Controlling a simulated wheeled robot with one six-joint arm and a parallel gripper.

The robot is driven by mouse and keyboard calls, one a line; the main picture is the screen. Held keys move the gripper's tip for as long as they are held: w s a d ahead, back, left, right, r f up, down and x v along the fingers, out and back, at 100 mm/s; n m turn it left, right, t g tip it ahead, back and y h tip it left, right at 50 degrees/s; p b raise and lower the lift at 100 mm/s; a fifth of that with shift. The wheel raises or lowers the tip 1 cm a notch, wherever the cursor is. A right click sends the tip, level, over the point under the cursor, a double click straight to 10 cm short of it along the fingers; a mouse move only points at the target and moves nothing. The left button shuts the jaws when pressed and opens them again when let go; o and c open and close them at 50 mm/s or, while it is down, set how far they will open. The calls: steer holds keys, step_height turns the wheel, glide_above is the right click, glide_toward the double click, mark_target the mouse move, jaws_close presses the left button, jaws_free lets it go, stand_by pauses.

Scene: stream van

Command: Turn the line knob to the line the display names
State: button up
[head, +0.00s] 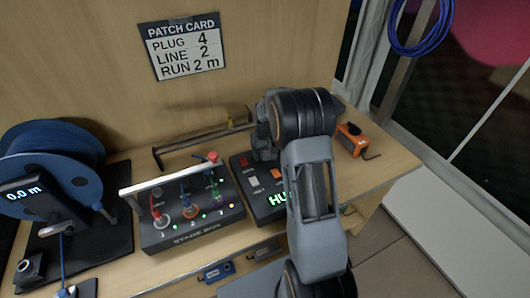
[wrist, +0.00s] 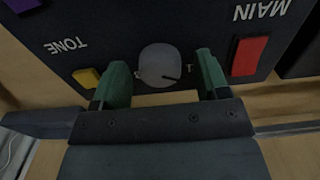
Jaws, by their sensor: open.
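The line knob (wrist: 159,62) appears to be the round grey knob on the dark console in the wrist view. A short dark mark shows near its lower right edge. My gripper (wrist: 161,68) is open, with one green-padded finger on each side of the knob and gaps between. In the head view my arm hides the knob. The display (head: 278,199) on the console (head: 246,192) shows green letters beginning "HU"; my arm covers the rest. A patch card (head: 182,47) on the wall reads PLUG 4, LINE 2, RUN 2 m.
Beside the knob are a red MAIN switch (wrist: 249,56) and a yellow TONE button (wrist: 87,78). The stage box (head: 188,217) with plugs stands left of the console. A blue cable reel (head: 55,160) is farther left. An orange device (head: 351,139) lies at right.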

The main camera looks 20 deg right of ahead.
steer(key=shift+c, duration=0.3)
steer(key=c, duration=0.8)
steer(key=shift+c, duration=0.2)
